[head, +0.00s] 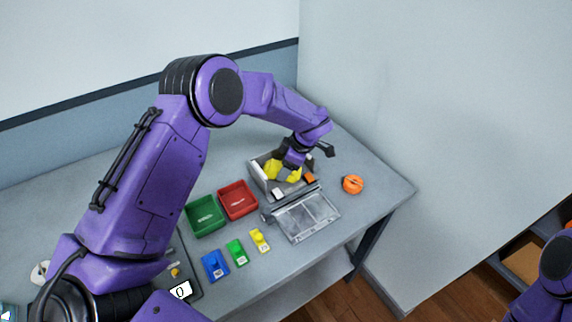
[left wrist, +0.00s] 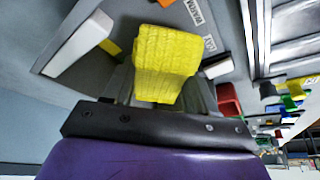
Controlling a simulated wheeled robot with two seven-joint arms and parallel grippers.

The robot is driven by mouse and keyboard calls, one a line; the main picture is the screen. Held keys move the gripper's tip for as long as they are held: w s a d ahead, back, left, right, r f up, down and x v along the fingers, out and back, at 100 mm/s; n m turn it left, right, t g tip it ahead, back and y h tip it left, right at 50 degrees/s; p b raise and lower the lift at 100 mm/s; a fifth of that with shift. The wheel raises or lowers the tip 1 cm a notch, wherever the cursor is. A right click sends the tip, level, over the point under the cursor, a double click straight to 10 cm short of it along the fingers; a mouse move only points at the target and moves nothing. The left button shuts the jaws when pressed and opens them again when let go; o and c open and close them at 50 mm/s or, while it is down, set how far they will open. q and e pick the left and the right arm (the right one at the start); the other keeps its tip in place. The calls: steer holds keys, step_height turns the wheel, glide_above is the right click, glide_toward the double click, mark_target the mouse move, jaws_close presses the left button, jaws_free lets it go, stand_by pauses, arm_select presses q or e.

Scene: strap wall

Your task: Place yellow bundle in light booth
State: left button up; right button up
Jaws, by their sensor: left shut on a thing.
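The yellow bundle (head: 281,171) is a knotted or woven yellow strap; it fills the middle of the left wrist view (left wrist: 165,62). My left gripper (head: 292,163) is shut on it, with a finger on each side in the left wrist view (left wrist: 163,92). The likely light booth is a grey open-topped box (head: 256,176) at the back of the table, with a clear-panelled lid (head: 306,215) folded open in front. The bundle shows within the box's outline; I cannot tell whether it touches the floor. My right gripper is out of view.
A white block (head: 278,193) and an orange piece (head: 310,178) show at the box. An orange bundle (head: 353,184) lies to its right. Green (head: 205,216) and red (head: 238,200) trays stand left. Small blue (head: 215,265), green (head: 236,252) and yellow (head: 259,240) holders are in front.

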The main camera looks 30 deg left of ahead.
arm_select(q)
steer(key=shift+w+a+f, duration=0.1)
steer(key=shift+w+f, duration=0.2)
steer(key=o, duration=1.1)
steer(key=shift+r, duration=0.1)
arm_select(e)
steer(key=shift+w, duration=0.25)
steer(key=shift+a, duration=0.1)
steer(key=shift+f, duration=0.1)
arm_select(q)
steer(key=b+v, duration=0.2)
steer(key=v, duration=1)
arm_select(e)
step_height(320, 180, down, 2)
